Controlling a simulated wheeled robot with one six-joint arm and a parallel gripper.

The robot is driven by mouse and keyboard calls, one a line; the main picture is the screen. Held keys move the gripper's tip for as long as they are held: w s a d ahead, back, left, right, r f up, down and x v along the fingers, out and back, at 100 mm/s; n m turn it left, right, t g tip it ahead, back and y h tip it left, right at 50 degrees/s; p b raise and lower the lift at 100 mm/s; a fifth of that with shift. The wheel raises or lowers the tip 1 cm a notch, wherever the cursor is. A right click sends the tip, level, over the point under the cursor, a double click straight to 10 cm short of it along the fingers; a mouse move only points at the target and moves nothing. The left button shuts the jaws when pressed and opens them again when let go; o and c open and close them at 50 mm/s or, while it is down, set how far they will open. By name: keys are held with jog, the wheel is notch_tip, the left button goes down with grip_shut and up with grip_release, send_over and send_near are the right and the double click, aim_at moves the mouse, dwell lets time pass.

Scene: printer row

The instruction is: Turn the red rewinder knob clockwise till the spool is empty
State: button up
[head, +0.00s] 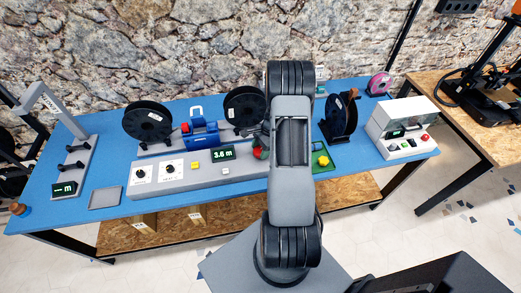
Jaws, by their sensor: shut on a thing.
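The rewinder is a long grey console (215,183) on the blue table, with a green display (222,154) reading 3.6 m. Two black spools, a left one (147,121) and a right one (244,106), stand behind it, with a blue unit (200,134) between them. The red knob (263,153) shows only as a small red patch at the console's right part, beside my arm. My gripper (256,138) is at the knob and shut on it, but my arm hides most of the fingers and the contact. How much is wound on each spool is hard to tell.
A dark spool (341,117) on a stand and a green plate (320,157) with a yellow knob are right of my arm. A white machine (402,128) stands at the right end. A grey tray (105,197) and a grey stand (65,170) are at the left.

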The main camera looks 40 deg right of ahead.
jog(key=shift+w+f+n+b, duration=0.1)
jog(key=shift+f+n+b, duration=0.1)
jog(key=shift+n+b, duration=0.25)
jog(key=shift+r+n, duration=0.25)
jog(key=o, duration=0.9)
jog(key=b+v, duration=0.1)
jog(key=v, duration=1.2)
jog(key=shift+w+d+r, duration=0.15)
jog(key=shift+w+r, duration=0.05)
jog(key=shift+r, duration=0.15)
